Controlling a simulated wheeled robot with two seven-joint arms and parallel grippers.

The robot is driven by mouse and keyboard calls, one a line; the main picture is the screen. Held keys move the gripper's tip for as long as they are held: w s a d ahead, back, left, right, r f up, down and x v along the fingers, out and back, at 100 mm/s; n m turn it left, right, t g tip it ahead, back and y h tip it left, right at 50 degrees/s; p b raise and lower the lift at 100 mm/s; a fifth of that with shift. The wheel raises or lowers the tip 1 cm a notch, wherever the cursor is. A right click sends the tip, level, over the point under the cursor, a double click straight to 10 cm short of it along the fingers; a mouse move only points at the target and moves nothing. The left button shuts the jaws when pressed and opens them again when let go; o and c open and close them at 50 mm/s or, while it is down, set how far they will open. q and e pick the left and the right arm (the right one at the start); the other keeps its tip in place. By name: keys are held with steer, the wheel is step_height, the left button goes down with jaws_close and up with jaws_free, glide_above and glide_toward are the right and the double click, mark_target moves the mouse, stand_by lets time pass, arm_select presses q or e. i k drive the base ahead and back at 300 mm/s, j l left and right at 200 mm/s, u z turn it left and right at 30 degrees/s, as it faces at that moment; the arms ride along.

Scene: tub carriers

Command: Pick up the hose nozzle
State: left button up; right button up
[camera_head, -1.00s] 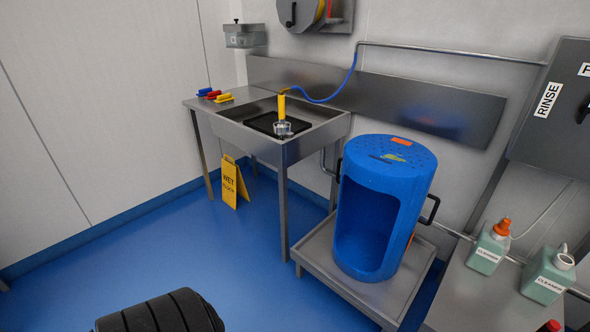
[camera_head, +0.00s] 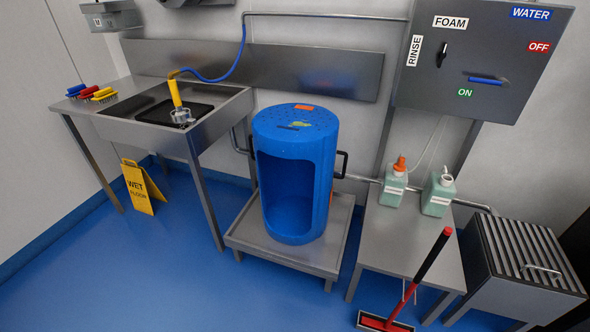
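The hose nozzle (camera_head: 176,95) has a yellow body and a clear and metal head at its lower end. Neither of my grippers is in view.
A blue tub (camera_head: 296,145) stands on a low steel stand (camera_head: 245,238) right of the sink. A yellow wet-floor sign (camera_head: 140,188) stands under the sink's left side. A red squeegee (camera_head: 425,270) leans at the lower right. Blue floor in front is clear.

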mark_target(171, 82)
steer(key=i+j+z, duration=0.1)
steer(key=j, duration=0.25)
steer(key=i+j+z, duration=0.1)
steer(key=i+j, duration=0.2)
steer(key=i+j+z, duration=0.1)
steer(key=j, duration=0.4)
steer(key=i, duration=0.1)
